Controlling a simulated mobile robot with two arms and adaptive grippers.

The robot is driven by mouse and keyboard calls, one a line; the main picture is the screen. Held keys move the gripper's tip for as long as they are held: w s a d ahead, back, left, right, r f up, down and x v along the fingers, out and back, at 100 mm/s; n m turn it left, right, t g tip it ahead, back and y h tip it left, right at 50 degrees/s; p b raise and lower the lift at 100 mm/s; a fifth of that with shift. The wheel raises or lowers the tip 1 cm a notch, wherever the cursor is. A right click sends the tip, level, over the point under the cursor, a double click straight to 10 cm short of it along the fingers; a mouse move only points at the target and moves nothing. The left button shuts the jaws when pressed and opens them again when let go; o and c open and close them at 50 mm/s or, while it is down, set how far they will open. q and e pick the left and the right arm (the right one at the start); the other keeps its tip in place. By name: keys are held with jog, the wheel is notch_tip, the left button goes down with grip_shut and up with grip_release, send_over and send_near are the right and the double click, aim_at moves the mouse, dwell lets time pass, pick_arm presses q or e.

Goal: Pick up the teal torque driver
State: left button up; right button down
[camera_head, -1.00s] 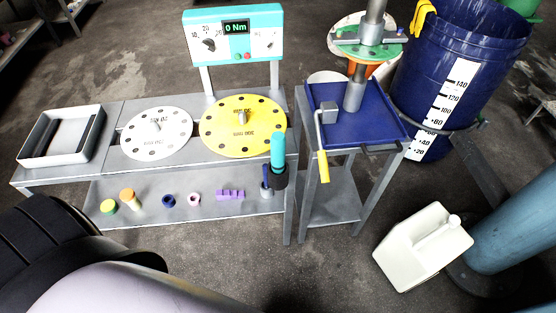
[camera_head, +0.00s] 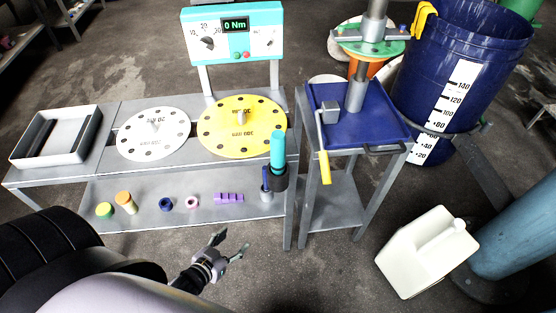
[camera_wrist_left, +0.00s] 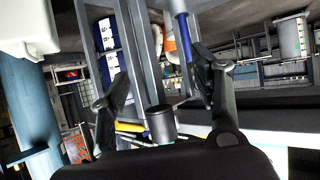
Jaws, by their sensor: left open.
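The teal torque driver (camera_head: 278,152) stands upright at the front right corner of the bench, its lower part in a dark holder (camera_head: 277,183). My left gripper (camera_head: 232,243) is in front of the bench, lower and to the left of the driver, apart from it. Its fingers are spread and nothing is between them. In the left wrist view the open fingers (camera_wrist_left: 160,72) frame a short grey cylinder (camera_wrist_left: 160,123) and a blue rod (camera_wrist_left: 182,45); I cannot make out the teal handle there. My right gripper is out of view.
A small blue-topped stand (camera_head: 370,128) with a yellow-handled crank (camera_head: 324,165) is right of the driver. The lower shelf (camera_head: 150,215) holds several small coloured parts. A white canister (camera_head: 425,252) is on the floor. Floor between the gripper and stand is clear.

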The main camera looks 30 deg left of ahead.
pick_arm(q)
jog(key=w+r+t+h, duration=0.1)
jog(key=w+r+t, duration=0.2)
jog(key=r, duration=0.9)
jog(key=m+t+h+b, duration=0.1)
jog(key=m+t+h, duration=0.1)
send_near(274, 159)
jog(key=w, duration=0.2)
jog(key=w+p, duration=0.1)
jog(key=w, duration=0.2)
jog(key=shift+w+d+f+p, duration=0.35)
jog(key=shift+w+d, duration=0.15)
jog(key=shift+w, duration=0.75)
jog(key=w, duration=0.1)
jog(key=w+d+p, duration=0.1)
jog(key=w, duration=0.1)
jog(key=shift+w+r, duration=0.2)
jog(key=shift+w, duration=0.05)
jog(key=shift+w+f, duration=0.1)
jog(key=shift+w, duration=0.35)
jog(key=shift+s, duration=0.1)
jog(key=shift+c, duration=0.6)
